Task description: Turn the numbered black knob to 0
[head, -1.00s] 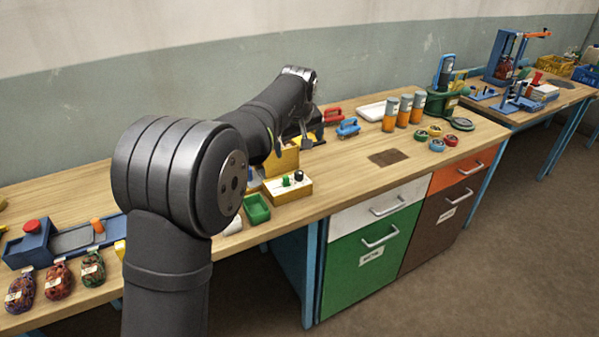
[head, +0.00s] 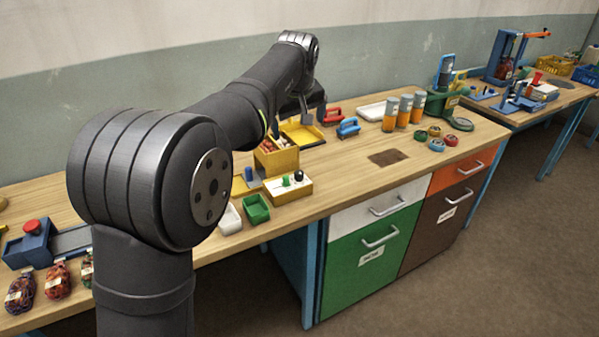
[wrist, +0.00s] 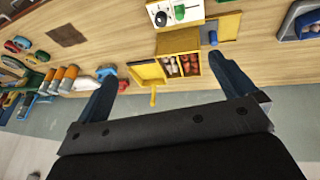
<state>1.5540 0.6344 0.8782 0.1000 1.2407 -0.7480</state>
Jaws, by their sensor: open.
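The black knob (head: 299,175) stands on a small yellow box with a white top (head: 291,190) near the table's front edge. A green knob (head: 286,181) is beside it. Its number markings are too small to read. In the wrist view the black knob (wrist: 161,18) and green knob (wrist: 180,13) show at the top on the white panel. My gripper (wrist: 164,70) is open and empty, its two fingers wide apart. In the head view my gripper (head: 290,115) is behind and above the knob box, apart from it, partly hidden by my arm.
A yellow bin (head: 277,160) with small red-brown and white items stands just behind the knob box. A yellow tray (head: 302,134) lies behind it. A green tray (head: 256,209) and a white tray (head: 230,219) sit left of the knob box.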

